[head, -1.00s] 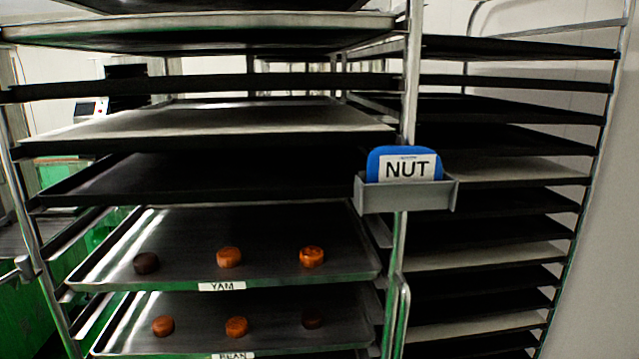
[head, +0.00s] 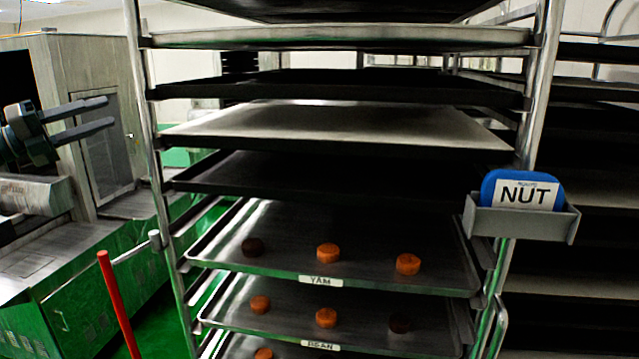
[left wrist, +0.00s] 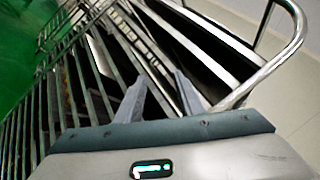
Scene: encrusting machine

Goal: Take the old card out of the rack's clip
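The old card (head: 526,191) is blue with a white label reading NUT. It stands upright in the grey clip (head: 520,222) on the rack's right front post. My left gripper (head: 98,113) is at the far left of the head view, well apart from the card, with its two fingers spread and nothing between them. In the left wrist view the two fingers (left wrist: 156,88) are also apart and empty, with rack bars behind them. The card does not show in the left wrist view. My right gripper is not in view.
The rack (head: 538,95) holds several trays. A YAM tray (head: 225,262) and a BEAN tray (head: 225,318) carry round pieces. A second rack (head: 590,205) stands close on the right. A red pole (head: 118,303) and a green-sided machine (head: 95,290) are at the left.

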